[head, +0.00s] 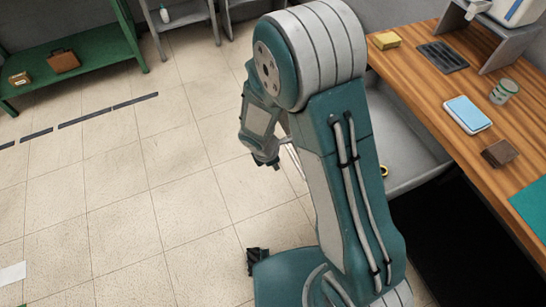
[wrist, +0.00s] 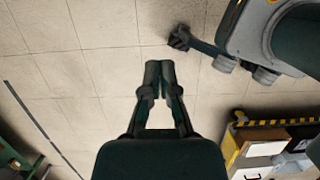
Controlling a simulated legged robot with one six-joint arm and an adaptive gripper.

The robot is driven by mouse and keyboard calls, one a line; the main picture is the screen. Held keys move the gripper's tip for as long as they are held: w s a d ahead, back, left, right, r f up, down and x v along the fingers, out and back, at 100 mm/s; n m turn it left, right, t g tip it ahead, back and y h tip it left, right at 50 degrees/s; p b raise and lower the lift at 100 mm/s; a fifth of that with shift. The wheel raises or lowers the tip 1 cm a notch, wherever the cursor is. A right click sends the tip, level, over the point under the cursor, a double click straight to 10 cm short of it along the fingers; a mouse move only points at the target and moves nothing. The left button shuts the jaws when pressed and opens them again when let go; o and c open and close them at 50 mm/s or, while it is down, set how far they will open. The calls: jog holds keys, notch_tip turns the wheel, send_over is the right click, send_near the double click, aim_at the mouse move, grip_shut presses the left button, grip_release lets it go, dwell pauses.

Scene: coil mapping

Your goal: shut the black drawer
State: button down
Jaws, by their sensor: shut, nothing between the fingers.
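In the head view a pulled-out drawer (head: 408,178) sticks out from under the wooden desk, behind my arm. Its inside looks grey, and a small yellow-and-black round item (head: 384,171) lies in it. My arm hides its front and left part, so I cannot tell whether this is the black drawer. My gripper (head: 275,165) hangs over the floor to the left of the drawer, apart from it. In the wrist view my gripper (wrist: 159,66) has its fingertips together, with only floor tiles beyond them.
The wooden desk (head: 455,75) at right holds a yellow block (head: 384,40), a dark tray (head: 443,57), a blue-covered book (head: 467,114), a jar (head: 504,91) and a brown block (head: 498,153). A green shelf (head: 95,45) stands far left. The tiled floor at left is largely clear.

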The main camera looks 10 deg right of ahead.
jog(key=d, duration=0.1)
jog(key=w+d+f, duration=0.1)
jog(key=d, duration=0.1)
jog(key=d+f, duration=0.1)
jog(key=shift+w+d+f, duration=0.2)
jog(key=shift+w+d, duration=0.05)
jog(key=shift+d, duration=0.05)
jog(key=shift+a, duration=0.15)
jog(key=w+d, duration=0.3)
jog(key=d, duration=0.7)
jog(key=w+d, duration=0.4)
jog(key=d, duration=0.7)
jog(key=w+d, duration=0.3)
jog(key=d, duration=0.8)
jog(key=shift+w, duration=0.15)
jog(key=shift+a, duration=0.15)
